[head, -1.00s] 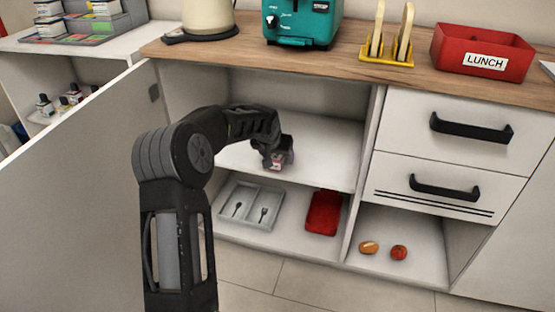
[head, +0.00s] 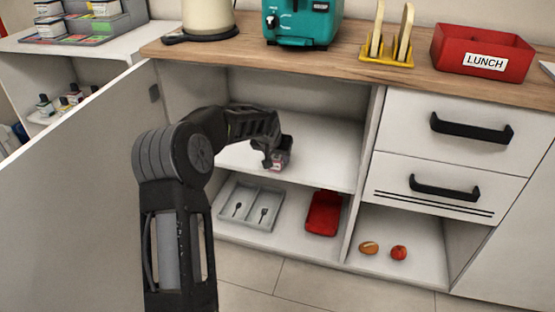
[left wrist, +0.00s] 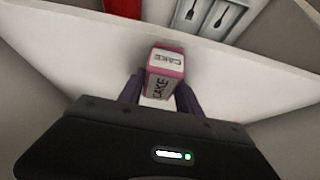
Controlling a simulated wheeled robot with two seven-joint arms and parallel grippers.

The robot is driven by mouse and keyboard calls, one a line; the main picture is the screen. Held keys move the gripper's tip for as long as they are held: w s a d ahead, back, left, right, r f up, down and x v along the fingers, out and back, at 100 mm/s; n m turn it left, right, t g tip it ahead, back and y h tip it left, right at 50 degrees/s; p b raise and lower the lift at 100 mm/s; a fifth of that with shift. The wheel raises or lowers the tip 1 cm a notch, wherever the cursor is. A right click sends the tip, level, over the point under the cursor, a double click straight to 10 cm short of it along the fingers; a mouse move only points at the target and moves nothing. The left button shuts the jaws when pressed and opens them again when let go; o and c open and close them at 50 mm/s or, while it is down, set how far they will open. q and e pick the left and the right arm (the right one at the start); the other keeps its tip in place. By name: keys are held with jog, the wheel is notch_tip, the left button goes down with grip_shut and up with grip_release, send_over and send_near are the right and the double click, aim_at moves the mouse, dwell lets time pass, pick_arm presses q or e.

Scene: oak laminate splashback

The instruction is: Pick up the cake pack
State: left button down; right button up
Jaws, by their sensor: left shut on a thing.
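The cake pack (left wrist: 163,72) is a small pink box with white "CAKE" labels. In the left wrist view it sits between the two fingers of my left gripper (left wrist: 158,90), which is shut on it. In the head view my left gripper (head: 277,158) is inside the open cupboard, over the front part of the upper shelf (head: 310,140). I cannot tell whether the pack touches the shelf. My right gripper is not in view.
Below the shelf are a grey cutlery tray (head: 251,187) and a red container (head: 323,213). The open cupboard door (head: 75,200) stands at the left. The worktop (head: 350,65) above holds a teal appliance (head: 303,25) and a red lunch box (head: 482,52).

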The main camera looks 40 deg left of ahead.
pick_arm(q)
jog(key=shift+r, duration=0.15)
jog(key=shift+r+p, duration=0.5)
jog(key=shift+r, duration=0.1)
notch_tip(320, 180, up, 2)
jog(key=shift+r+p, duration=0.15)
jog(key=shift+p, duration=0.5)
jog(key=s+d, duration=0.3)
jog(key=s, duration=0.5)
jog(key=s+d+p, duration=0.1)
jog(key=s+d, duration=0.2)
jog(key=s, duration=0.6)
